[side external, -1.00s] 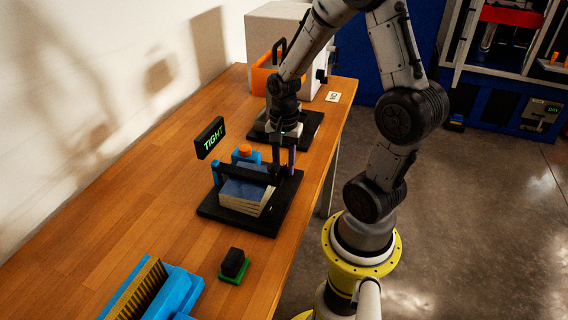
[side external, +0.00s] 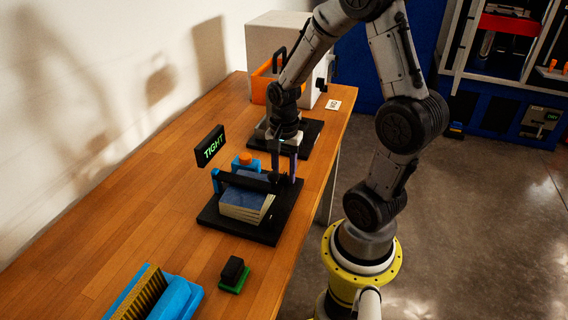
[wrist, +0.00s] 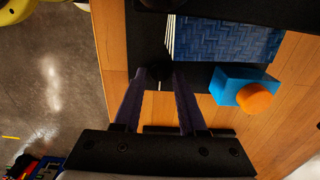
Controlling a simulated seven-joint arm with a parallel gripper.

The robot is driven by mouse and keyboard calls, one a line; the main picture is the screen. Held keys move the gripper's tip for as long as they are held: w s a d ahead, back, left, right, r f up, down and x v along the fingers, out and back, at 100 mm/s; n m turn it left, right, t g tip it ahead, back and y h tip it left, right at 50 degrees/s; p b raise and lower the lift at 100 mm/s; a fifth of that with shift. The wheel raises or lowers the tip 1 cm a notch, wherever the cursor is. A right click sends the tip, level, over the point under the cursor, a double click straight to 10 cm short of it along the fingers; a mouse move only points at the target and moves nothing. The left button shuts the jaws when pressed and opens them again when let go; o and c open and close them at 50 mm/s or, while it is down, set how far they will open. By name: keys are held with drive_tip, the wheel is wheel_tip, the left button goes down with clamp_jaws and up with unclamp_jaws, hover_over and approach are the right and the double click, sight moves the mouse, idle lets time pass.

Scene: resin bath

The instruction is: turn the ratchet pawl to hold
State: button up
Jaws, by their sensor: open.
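A black strap press (side external: 250,180) lies across a stack of blue-covered sheets (side external: 245,203) on a black base (side external: 240,228). A blue block with an orange knob (side external: 245,159) stands beside the stack, and the knob also shows in the wrist view (wrist: 254,98). My gripper (side external: 285,176) points down at the right end of the black bar. In the wrist view my gripper (wrist: 162,76) is open, its two dark fingers on either side of a small black round part (wrist: 158,74). I cannot tell whether they touch it, or which part is the pawl.
A display (side external: 209,146) reads TIGHT in green. A white machine with an orange frame (side external: 285,50) stands behind, with a second black base (side external: 305,135) in front of it. A brush on a blue body (side external: 160,295) and a small green-and-black block (side external: 234,274) stand at the front.

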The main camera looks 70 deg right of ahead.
sight(284, 174)
wheel_tip(284, 174, up, 14)
idle(0.5)
drive_tip(key=shift+f, duration=0.1)
drive_tip(key=s+a+r+n+t, duration=0.1)
drive_tip(key=s+a+n+t, duration=0.1)
drive_tip(key=a+n, duration=0.4)
drive_tip(key=s+a+r+n+t, duration=0.2)
drive_tip(key=a+n, duration=0.5)
drive_tip(key=n, duration=0.5)
drive_tip(key=shift+s+a+r+t, duration=0.15)
drive_tip(key=shift+s+a+t, duration=0.1)
drive_tip(key=shift+s+t, duration=0.7)
drive_tip(key=shift+s, duration=0.1)
